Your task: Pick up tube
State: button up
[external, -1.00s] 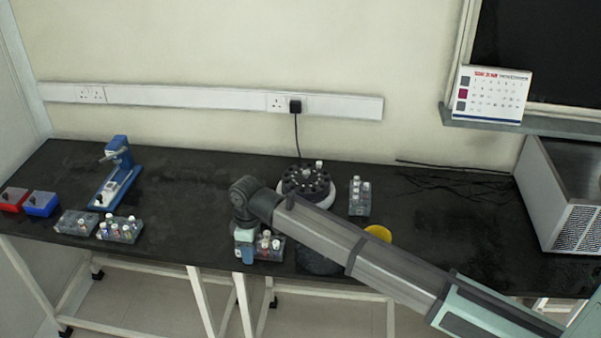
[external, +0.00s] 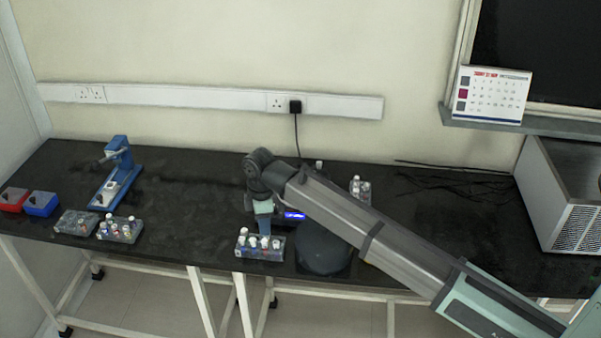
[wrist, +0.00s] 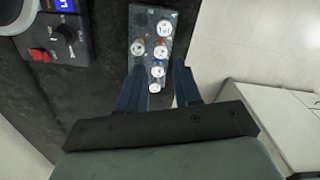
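A grey rack with several white-capped tubes stands near the table's front edge. The rack (external: 262,252) is below my gripper (external: 265,230) in the external view. In the wrist view, the rack (wrist: 143,37) lies ahead of my gripper (wrist: 160,76), whose two fingers are apart. One white-capped tube (wrist: 154,87) appears in the gap between the fingers, nearer the left finger. Other tubes (wrist: 158,71) stand farther up the rack. I see no tube held. Whether the fingers reach down to cap height I cannot tell.
A device with a lit blue display (external: 295,216), a knob (wrist: 66,34) and a red switch (wrist: 39,54) is close to the rack. Another tube rack (external: 361,188) is behind my arm; two more racks (external: 120,230) are at left. The table between is clear.

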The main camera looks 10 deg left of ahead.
aim_at(268, 235)
jog(key=shift+a+f, duration=0.1)
jog(key=shift+f, duration=3.55)
jog(key=shift+c, duration=0.3)
grip_shut()
